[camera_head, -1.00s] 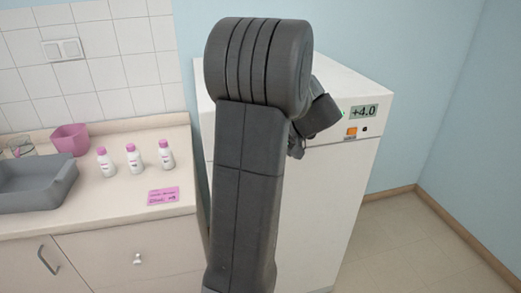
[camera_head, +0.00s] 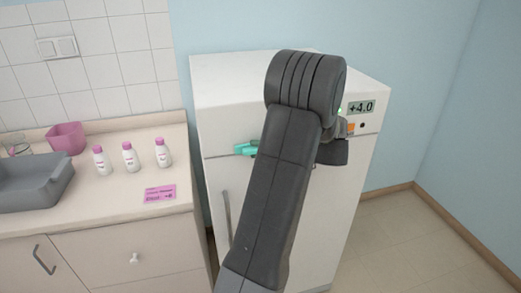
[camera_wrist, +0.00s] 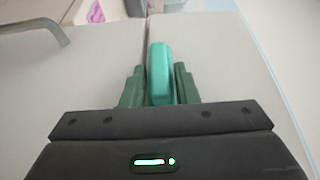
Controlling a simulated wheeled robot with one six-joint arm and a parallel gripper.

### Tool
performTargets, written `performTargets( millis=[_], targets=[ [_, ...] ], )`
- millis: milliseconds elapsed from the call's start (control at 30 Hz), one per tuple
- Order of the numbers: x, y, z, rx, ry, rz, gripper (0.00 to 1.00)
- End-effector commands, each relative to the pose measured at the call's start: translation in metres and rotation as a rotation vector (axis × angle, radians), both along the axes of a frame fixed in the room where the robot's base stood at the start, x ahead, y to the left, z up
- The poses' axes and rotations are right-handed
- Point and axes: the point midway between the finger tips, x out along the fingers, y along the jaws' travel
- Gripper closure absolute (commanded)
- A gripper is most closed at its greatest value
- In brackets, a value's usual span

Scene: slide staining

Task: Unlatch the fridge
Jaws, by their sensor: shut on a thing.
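The fridge (camera_head: 225,85) is a white cabinet right of the counter. Its teal latch (camera_head: 243,149) shows on the upper front, just left of my arm. In the wrist view the teal latch (camera_wrist: 160,62) stands between the two dark green fingers of my gripper (camera_wrist: 159,88), which is shut on it. In the head view my arm hides most of the gripper and part of the latch. The fridge door looks closed.
A grey vertical door handle (camera_head: 227,215) is below the latch; it also shows in the wrist view (camera_wrist: 45,22). A display reading +4.0 (camera_head: 361,107) is at the fridge's upper right. The counter (camera_head: 110,190) holds several items. Floor at right is clear.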

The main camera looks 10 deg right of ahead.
Motion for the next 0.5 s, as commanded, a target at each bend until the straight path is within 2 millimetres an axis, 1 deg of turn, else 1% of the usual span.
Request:
performTargets(
  millis=[200,500],
  targets=[
    [0.0001,-0.0003,-0.0005,0.042,0.001,-0.001,0.96],
    [0.0001,0.0,-0.0006,0.048,0.002,-0.001,0.96]
  ],
)
